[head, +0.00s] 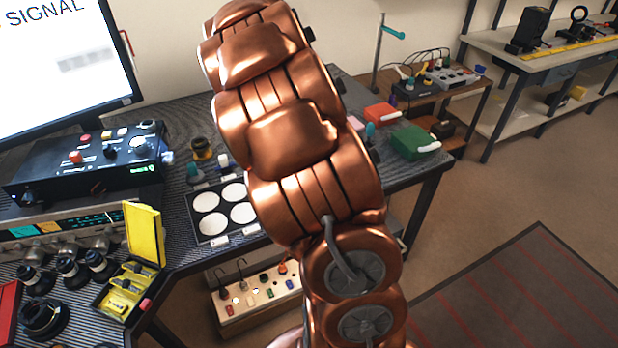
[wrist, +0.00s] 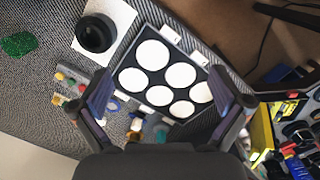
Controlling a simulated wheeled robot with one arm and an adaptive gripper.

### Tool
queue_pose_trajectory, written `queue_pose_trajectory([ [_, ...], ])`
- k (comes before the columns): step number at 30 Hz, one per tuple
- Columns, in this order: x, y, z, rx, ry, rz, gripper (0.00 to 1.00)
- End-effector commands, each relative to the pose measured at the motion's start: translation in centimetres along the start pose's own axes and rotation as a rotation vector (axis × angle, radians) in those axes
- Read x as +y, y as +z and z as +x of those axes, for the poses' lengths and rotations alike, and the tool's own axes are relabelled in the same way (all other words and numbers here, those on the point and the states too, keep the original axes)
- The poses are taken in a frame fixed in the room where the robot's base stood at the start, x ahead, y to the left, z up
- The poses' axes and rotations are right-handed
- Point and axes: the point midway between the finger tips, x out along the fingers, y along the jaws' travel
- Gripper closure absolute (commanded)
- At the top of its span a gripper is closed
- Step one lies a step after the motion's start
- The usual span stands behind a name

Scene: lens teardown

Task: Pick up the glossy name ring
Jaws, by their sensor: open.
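I cannot make out the glossy name ring for certain in either view. In the wrist view a black round lens-like part (wrist: 94,34) stands on a white sheet (wrist: 124,17) at the upper left; I cannot tell whether a ring sits on it. My gripper (wrist: 164,75) is open, its two dark fingers wide apart, with nothing visible between them but the tray farther below. The dark tray (wrist: 157,75) has several white round wells that look empty. It shows in the head view (head: 223,214), partly behind my arm, which also hides my gripper there.
A yellow case (head: 143,230) stands open beside several black knobs or lens parts (head: 68,268). A black control box (head: 85,165) is at the left, below a monitor (head: 65,65). A green box (head: 411,141) is near the bench's right end. A green lump (wrist: 18,43) lies at the left.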

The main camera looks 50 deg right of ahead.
Motion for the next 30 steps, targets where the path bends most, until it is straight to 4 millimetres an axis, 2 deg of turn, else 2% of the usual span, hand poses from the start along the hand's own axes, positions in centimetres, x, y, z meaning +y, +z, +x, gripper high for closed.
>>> queue_pose_trajectory([
  [1,1.8,-0.1,1.1,0.000,-0.001,-0.028,0.00],
  [6,6.9,-0.7,4.5,0.015,-0.007,-0.155,0.00],
  [12,11.3,-1.1,8.3,0.049,-0.013,-0.298,0.00],
  [18,13.4,-1.4,10.5,0.077,-0.014,-0.382,0.00],
  [30,13.7,-1.7,13.6,0.083,-0.015,-0.401,0.00],
])
